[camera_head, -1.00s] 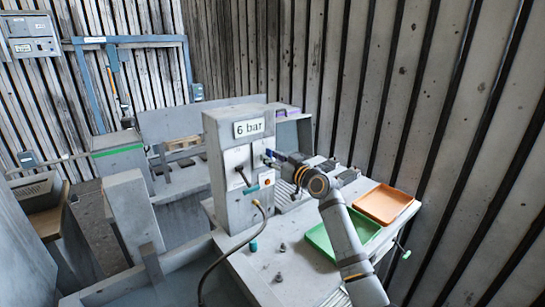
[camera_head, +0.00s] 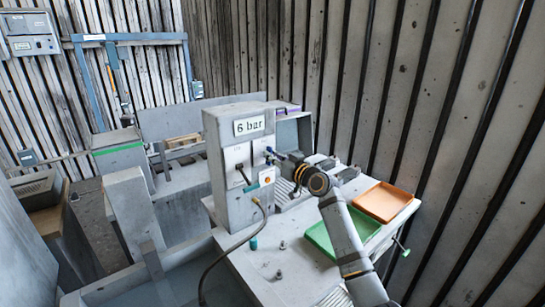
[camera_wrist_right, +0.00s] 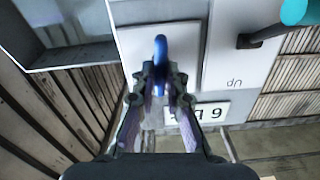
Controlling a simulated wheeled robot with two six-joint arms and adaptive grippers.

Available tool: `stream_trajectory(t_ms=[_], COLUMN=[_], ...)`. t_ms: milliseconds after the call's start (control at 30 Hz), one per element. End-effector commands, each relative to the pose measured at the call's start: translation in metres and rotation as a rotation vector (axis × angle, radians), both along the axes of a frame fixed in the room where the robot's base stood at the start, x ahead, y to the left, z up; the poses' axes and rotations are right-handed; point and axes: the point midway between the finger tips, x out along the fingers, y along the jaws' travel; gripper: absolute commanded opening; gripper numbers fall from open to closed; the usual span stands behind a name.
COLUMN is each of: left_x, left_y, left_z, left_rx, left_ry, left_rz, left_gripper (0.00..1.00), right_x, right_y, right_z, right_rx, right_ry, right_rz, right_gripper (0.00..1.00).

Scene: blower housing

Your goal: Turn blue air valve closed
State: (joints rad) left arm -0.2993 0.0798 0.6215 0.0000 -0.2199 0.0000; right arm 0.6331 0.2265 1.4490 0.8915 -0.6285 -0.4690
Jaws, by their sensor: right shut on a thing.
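The blue air valve handle (camera_wrist_right: 161,48) stands out from a pale plate on the grey "6 bar" housing (camera_head: 228,205). My right gripper (camera_wrist_right: 161,76) is shut on the blue handle, with the handle's end between its fingertips in the wrist view. In the head view my right gripper (camera_head: 277,156) reaches the housing's right side from the right. Only a small bit of blue shows there, and the fingers hide most of the handle. My left gripper is in neither view.
A green tray (camera_head: 319,238) and an orange tray (camera_head: 383,202) lie on the table to the right. Small grey pegs (camera_head: 279,275) stand near the front.

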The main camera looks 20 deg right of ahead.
Motion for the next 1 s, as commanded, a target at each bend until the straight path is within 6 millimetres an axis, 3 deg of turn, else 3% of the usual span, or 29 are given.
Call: stream_trajectory(t_ms=[1000], left_x=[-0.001], left_y=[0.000], left_z=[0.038], left_rx=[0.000], left_ry=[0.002], left_rz=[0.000], left_gripper=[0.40], right_x=[0.002], right_y=[-0.005], right_z=[-0.002], right_rx=[0.861], right_ry=[0.316], right_rz=[-0.001], right_gripper=[0.00])
